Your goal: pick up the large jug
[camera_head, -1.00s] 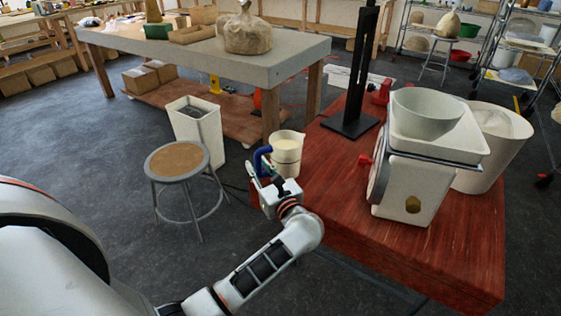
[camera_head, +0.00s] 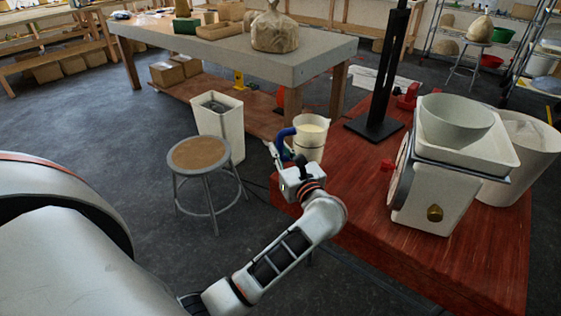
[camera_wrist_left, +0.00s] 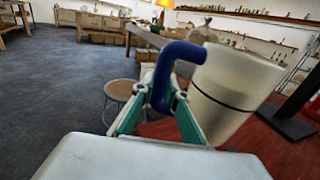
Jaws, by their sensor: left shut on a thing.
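The large jug (camera_head: 313,136) is cream-white with a blue handle (camera_head: 284,143). It is at the near-left end of the red table and looks raised a little above the top. My left gripper (camera_head: 280,160) is shut on the blue handle, at the jug's left side. In the left wrist view the two green-edged fingers (camera_wrist_left: 160,118) are on either side of the handle (camera_wrist_left: 166,78). The jug body (camera_wrist_left: 230,92) stands to the right there, tilted in the picture, with a dark line around it. My right gripper is not in view.
The red table (camera_head: 370,200) carries a black stand (camera_head: 376,128) and a white machine with a grey bowl (camera_head: 453,122); a white bin (camera_head: 527,155) stands at its right. A stool (camera_head: 198,153) and white bin (camera_head: 220,128) stand left. Open floor lies left of the stool.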

